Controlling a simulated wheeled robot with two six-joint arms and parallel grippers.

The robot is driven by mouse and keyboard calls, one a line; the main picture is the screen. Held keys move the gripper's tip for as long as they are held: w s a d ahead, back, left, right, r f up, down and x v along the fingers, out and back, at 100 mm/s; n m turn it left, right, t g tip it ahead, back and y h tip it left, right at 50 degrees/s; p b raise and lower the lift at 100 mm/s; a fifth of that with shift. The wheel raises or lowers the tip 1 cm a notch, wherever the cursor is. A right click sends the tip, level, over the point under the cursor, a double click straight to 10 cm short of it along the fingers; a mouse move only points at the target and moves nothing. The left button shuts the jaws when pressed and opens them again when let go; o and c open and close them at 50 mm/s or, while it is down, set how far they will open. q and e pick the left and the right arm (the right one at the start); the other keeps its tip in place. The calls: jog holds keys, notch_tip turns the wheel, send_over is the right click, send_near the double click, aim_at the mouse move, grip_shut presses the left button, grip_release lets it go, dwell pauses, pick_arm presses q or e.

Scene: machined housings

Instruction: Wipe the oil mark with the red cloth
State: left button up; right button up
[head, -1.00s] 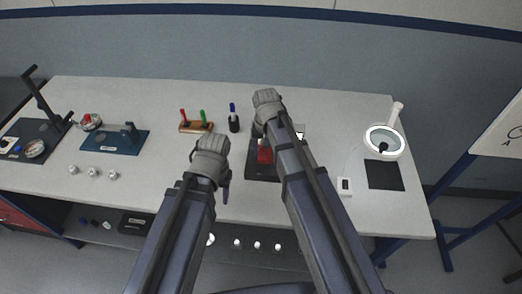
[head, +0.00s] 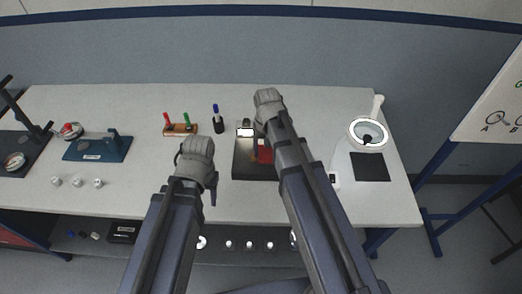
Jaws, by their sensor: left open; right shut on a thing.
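The red cloth (head: 264,153) shows as a small red patch on or just above a dark plate (head: 243,171) at the middle of the bench. My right forearm covers part of it. My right gripper (head: 258,150) points down at the cloth and is shut on it. My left gripper (head: 196,180) is open and empty, left of the plate and over the bench's front part. I cannot make out the oil mark; the arm and cloth may cover it.
A wooden block with red and green handles (head: 180,130) and a dark pen cup (head: 218,124) stand behind. A blue fixture (head: 97,149) is left. A ring-lit magnifier (head: 368,132) and a black mat (head: 370,167) are right. Small round parts (head: 77,182) lie front left.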

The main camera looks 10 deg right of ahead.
jog(key=shift+s+d, duration=0.1)
jog(key=shift+d, duration=0.2)
pick_arm(q)
jog(key=shift+d, duration=0.1)
pick_arm(e)
jog(key=shift+s+d, duration=0.2)
jog(key=shift+d, duration=0.6)
jog(key=shift+s+d, duration=0.15)
jog(key=shift+d, duration=0.65)
pick_arm(q)
notch_tip(320, 180, up, 6)
jog(key=p, duration=0.6)
pick_arm(e)
notch_tip(320, 180, up, 6)
jog(key=shift+a, duration=0.1)
pick_arm(q)
jog(key=shift+r, duration=0.1)
notch_tip(320, 180, up, 3)
jog(key=p, duration=0.3)
pick_arm(e)
notch_tip(320, 180, up, 3)
jog(key=shift+r, duration=0.1)
